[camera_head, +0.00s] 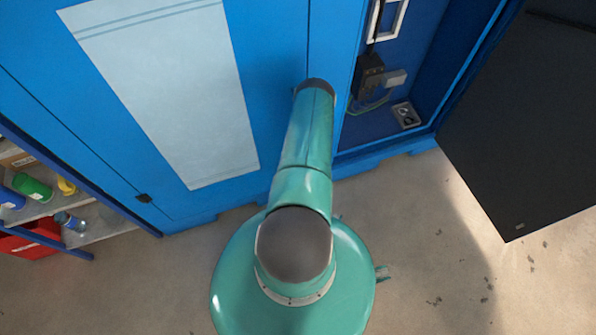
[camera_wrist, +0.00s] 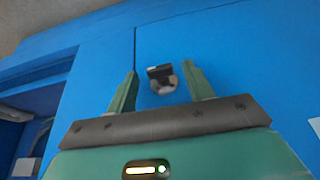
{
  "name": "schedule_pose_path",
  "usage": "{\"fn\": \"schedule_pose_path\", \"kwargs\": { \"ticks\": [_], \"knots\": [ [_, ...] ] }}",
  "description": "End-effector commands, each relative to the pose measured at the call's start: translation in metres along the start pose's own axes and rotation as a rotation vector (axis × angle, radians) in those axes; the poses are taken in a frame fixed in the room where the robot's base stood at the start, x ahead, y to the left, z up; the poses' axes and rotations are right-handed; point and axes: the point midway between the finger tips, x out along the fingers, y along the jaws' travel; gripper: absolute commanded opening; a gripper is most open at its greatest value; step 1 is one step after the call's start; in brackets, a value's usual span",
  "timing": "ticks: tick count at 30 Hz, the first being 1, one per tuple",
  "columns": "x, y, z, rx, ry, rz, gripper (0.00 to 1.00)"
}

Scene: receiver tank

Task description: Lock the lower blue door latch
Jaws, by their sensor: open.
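The latch (camera_wrist: 163,86), a small round metal piece with a black bar on it, sits on the blue door panel (camera_wrist: 225,50) in the wrist view. It lies just right of a thin dark door seam. My gripper (camera_wrist: 160,70) is open, with one green finger on each side of the latch in the picture. I cannot tell whether either finger touches it. In the camera_head view my arm reaches to the blue door (camera_head: 265,95), and it hides the gripper and the latch.
An open bay with a black box (camera_head: 369,76) and cables is right of the arm. A dark door (camera_head: 525,120) stands open at the far right. A shelf (camera_head: 100,222) with bottles is at the left. The concrete floor (camera_head: 430,240) is clear at the lower right.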

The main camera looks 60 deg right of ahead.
Motion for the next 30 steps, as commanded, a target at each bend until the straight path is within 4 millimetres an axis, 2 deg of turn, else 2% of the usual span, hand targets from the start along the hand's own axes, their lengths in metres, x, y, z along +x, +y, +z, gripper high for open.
{"fn": "schedule_pose_path", "kwargs": {
  "ticks": [5,21,25,30],
  "knots": [
    [-0.016,0.0,-0.001,-0.001,0.001,0.0,0.52],
    [-0.119,0.001,-0.001,0.001,0.001,0.001,0.52],
    [-0.133,0.001,-0.001,0.001,0.002,0.001,0.52],
    [-0.138,0.0,0.0,0.001,0.001,0.001,0.52]
  ]
}}
